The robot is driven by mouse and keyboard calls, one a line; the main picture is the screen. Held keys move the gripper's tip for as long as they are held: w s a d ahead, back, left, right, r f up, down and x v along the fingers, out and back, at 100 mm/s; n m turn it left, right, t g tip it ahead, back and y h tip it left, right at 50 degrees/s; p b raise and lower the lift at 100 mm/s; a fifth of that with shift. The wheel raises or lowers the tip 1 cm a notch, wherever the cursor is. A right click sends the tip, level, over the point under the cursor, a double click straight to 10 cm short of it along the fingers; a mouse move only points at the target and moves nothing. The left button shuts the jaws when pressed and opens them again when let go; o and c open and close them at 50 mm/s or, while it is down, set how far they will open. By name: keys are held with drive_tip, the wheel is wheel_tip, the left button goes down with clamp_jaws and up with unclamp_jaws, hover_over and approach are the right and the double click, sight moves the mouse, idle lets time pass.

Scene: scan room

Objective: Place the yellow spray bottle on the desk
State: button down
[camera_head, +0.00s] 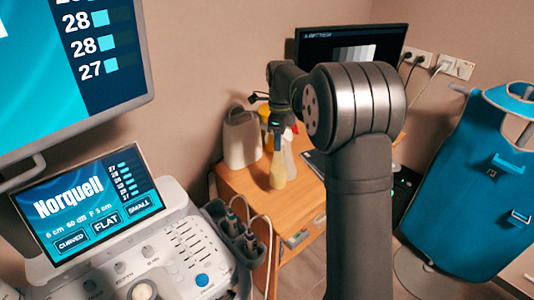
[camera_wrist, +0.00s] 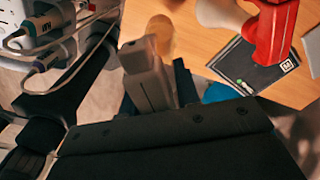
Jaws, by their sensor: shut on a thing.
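My gripper (camera_head: 276,128) points down over the wooden desk (camera_head: 248,185) in the head view. It is shut on the head of the yellow spray bottle (camera_head: 278,174), whose pale yellow body hangs below the fingers, roughly upright. I cannot tell whether its base touches the desk. In the wrist view, the bottle's grey-beige head (camera_wrist: 150,82) sits between my dark fingers, with a blurred yellowish body beyond it. The desk (camera_wrist: 192,48) also shows in the wrist view.
A red-headed spray bottle (camera_wrist: 275,28) stands close to the right. A beige container (camera_head: 242,138) and a yellow-topped item (camera_head: 265,112) are behind. A monitor (camera_head: 345,48) stands at the back. The ultrasound console (camera_head: 185,250) is left. The desk's front left is clear.

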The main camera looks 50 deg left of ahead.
drive_tip(key=s+a+f, duration=0.3)
drive_tip(key=a+f, duration=0.2)
drive_tip(key=f, duration=0.2)
drive_tip(key=shift+f, duration=0.3)
drive_tip(key=c, duration=1.1)
unclamp_jaws()
wheel_tip(320, 180, up, 12)
drive_tip(key=shift+r, duration=0.1)
